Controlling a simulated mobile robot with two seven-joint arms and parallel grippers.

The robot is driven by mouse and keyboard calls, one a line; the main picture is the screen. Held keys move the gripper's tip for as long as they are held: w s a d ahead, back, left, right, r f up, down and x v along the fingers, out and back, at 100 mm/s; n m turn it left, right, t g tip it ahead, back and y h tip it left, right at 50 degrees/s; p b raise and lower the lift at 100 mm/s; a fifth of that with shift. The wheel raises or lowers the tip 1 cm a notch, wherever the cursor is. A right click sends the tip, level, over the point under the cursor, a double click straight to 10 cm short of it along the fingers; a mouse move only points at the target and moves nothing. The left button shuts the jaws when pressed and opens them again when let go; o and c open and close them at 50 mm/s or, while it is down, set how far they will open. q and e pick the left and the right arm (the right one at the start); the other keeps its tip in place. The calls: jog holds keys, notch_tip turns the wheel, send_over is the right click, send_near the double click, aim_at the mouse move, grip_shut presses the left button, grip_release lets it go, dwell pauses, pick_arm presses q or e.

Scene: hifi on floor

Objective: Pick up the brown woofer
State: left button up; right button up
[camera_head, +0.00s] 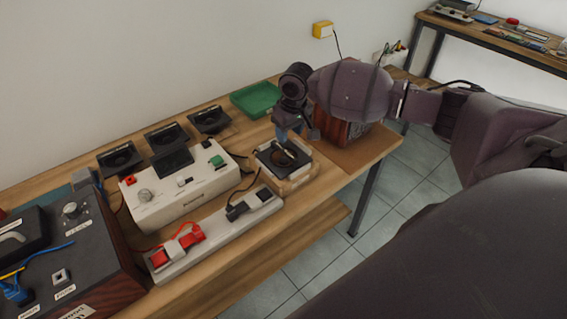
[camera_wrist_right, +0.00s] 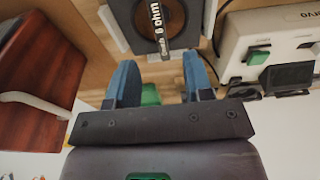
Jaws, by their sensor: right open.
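The brown woofer (camera_head: 283,158) sits in a square dark frame on a light wooden box on the workbench. In the right wrist view its brown cone (camera_wrist_right: 165,18) shows at the top edge, partly cut off, with a lettered strip across its front. My right gripper (camera_head: 287,132) hangs just above and beside the woofer, partly covering it in the head view. In the right wrist view the blue fingers of the right gripper (camera_wrist_right: 161,75) are apart with nothing held between them; the woofer lies beyond their tips. My left gripper is not in view.
A red-brown cabinet (camera_wrist_right: 35,75) stands close beside the right gripper. A white control box (camera_head: 180,190) and a white strip with red and black connectors (camera_head: 205,240) lie left of the woofer. A green tray (camera_head: 255,99) and several black speakers are near the wall.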

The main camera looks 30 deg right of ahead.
aim_at(284, 150)
jog(key=f, duration=0.3)
jog(key=shift+w+f, duration=0.35)
jog(key=f, duration=0.1)
jog(key=w+f+b, duration=0.1)
jog(key=f, duration=0.2)
jog(key=shift+w+f, duration=0.15)
jog(key=shift+w, duration=0.2)
jog(key=shift+f, duration=0.4)
jog(key=shift+f, duration=0.2)
jog(key=shift+c, duration=0.2)
grip_shut()
